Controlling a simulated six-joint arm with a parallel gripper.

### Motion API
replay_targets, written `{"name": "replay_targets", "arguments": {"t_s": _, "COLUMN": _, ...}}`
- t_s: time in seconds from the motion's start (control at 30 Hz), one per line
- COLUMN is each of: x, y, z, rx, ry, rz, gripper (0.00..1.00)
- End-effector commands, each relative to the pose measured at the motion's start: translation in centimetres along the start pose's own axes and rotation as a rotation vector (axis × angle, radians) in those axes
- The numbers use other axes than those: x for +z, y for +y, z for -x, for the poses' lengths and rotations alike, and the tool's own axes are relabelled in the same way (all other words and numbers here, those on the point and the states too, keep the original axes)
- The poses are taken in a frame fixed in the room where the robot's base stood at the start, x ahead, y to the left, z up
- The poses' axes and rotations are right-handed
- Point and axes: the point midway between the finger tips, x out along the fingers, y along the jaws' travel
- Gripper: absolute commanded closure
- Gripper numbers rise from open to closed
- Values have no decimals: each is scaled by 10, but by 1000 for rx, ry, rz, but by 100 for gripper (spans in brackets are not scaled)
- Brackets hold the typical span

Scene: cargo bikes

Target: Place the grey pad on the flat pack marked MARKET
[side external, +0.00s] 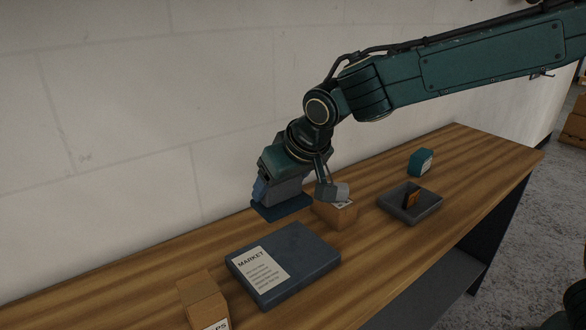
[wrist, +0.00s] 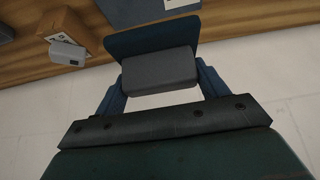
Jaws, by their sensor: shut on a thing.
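The flat pack marked MARKET (side external: 305,256) is a blue-grey slab lying on the bench, with a white label on its left part. Part of it shows at the top of the wrist view (wrist: 130,11). My gripper (side external: 280,190) is shut on the grey pad, a grey block (wrist: 160,80) with a wider dark blue plate (wrist: 150,36) at its far side. The plate also shows below my jaws in the side view (side external: 283,209). The pad looks held above the bench, beyond the pack's far edge, not over it. Its exact height is unclear.
A small carton (side external: 337,215) stands close to the right of the pad. Farther right are a grey tray (side external: 422,209) with an orange-brown item and a teal box (side external: 420,162). Another carton (side external: 203,301) stands front left of the pack. A pale wall rises behind the bench.

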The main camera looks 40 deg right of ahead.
Motion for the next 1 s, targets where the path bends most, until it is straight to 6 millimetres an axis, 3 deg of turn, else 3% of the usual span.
{"name": "replay_targets", "arguments": {"t_s": 0.4, "x": 40, "y": 0, "z": -61, "rx": 1, "ry": -2, "rz": 0, "gripper": 52}}
{"name": "replay_targets", "arguments": {"t_s": 0.83, "x": 47, "y": 0, "z": -74, "rx": 0, "ry": 0, "rz": -1, "gripper": 52}}
{"name": "replay_targets", "arguments": {"t_s": 1.0, "x": 58, "y": 0, "z": -89, "rx": 1, "ry": -3, "rz": 0, "gripper": 52}}
